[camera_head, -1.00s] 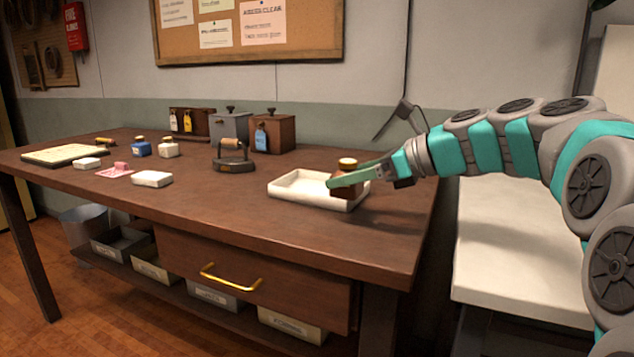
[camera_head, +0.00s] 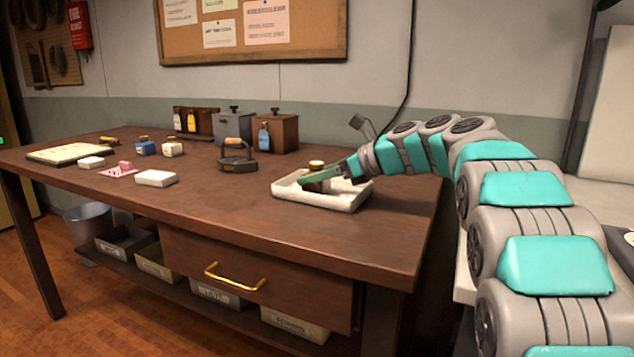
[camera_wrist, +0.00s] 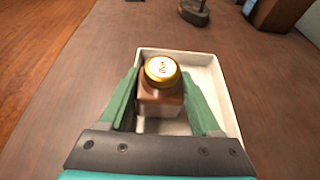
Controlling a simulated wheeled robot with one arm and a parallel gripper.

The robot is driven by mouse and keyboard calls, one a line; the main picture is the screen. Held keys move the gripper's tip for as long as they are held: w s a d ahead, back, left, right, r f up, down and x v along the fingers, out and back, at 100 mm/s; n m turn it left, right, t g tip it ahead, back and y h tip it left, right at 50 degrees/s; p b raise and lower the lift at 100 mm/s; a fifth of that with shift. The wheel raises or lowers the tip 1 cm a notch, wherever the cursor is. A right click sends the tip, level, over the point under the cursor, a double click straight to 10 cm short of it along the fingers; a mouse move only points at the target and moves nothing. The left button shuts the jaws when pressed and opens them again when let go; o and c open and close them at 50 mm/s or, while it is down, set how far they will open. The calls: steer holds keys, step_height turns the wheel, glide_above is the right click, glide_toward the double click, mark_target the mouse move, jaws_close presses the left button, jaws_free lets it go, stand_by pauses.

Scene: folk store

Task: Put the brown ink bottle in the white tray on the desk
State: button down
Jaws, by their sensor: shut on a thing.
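The brown ink bottle (camera_head: 316,184) with a gold cap is upright between the fingers of my gripper (camera_head: 335,178). In the wrist view the brown ink bottle (camera_wrist: 160,98) shows its cap from above, with the green fingers of my gripper (camera_wrist: 160,106) shut on its two sides. The white tray (camera_head: 345,203) lies on the desk (camera_head: 230,216) near its right end. The bottle is within the tray's outline, low inside the rim; its base is hidden, so I cannot tell whether it touches the tray floor. The white tray (camera_wrist: 222,90) also surrounds the bottle in the wrist view.
A dark iron (camera_head: 238,160) stands left of the tray. Behind it are a grey box (camera_head: 232,127) and a brown box (camera_head: 278,133). Blue (camera_head: 145,148) and white (camera_head: 173,149) bottles and a white block (camera_head: 155,178) are further left. The desk front is clear.

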steer(key=shift+f, duration=0.65)
steer(key=shift+f, duration=0.1)
